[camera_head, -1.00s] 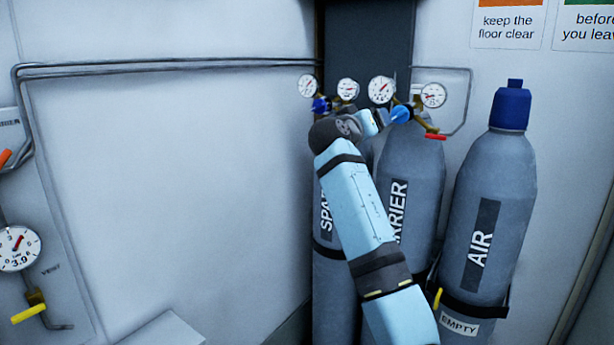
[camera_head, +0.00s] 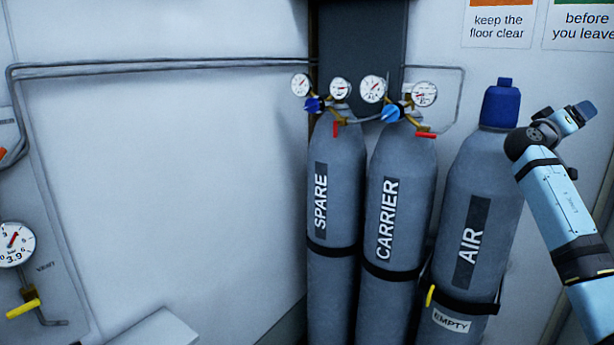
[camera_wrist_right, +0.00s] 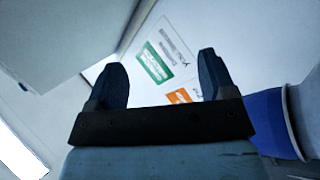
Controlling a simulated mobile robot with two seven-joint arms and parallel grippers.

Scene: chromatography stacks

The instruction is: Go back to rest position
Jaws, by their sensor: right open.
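My right gripper (camera_head: 582,112) is at the right of the head view, beside the blue cap of the AIR cylinder (camera_head: 480,215). In the right wrist view the right gripper (camera_wrist_right: 162,82) shows two dark fingers spread apart with nothing between them. The blue cap (camera_wrist_right: 272,122) shows at the right of that view, outside the fingers. My left gripper is in neither view.
The SPARE cylinder (camera_head: 333,185) and CARRIER cylinder (camera_head: 398,200) stand strapped left of the AIR one, with regulators and gauges on top. Pipes (camera_head: 180,65) run along the wall. A pressure gauge (camera_head: 15,243) with a yellow-handled valve (camera_head: 24,308) is at lower left.

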